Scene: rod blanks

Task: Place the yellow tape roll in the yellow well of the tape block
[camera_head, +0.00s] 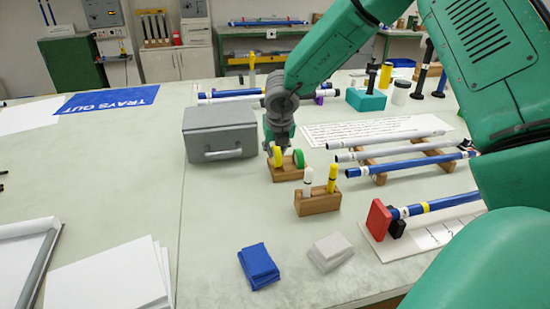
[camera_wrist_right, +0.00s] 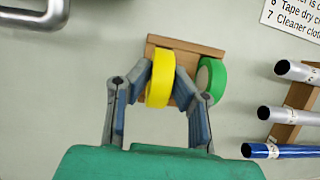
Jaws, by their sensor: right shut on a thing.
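The yellow tape roll (camera_head: 277,157) stands upright at the left part of the wooden tape block (camera_head: 287,174). My right gripper (camera_head: 277,146) reaches down from above and is shut on this roll. In the right wrist view the yellow roll (camera_wrist_right: 160,82) sits between the two fingers, over the block (camera_wrist_right: 185,44). I cannot tell whether it rests in its well or is held just above it; the well is hidden. A green tape roll (camera_head: 298,158) stands at the block's right side, and it also shows in the wrist view (camera_wrist_right: 212,78). My left gripper is not in view.
A grey toolbox (camera_head: 220,135) stands close left of the block. A wooden marker holder (camera_head: 317,204) is in front. Rods on a wooden rack (camera_head: 380,178) lie to the right. Blue cloths (camera_head: 258,266) and grey cloths (camera_head: 330,250) lie nearer.

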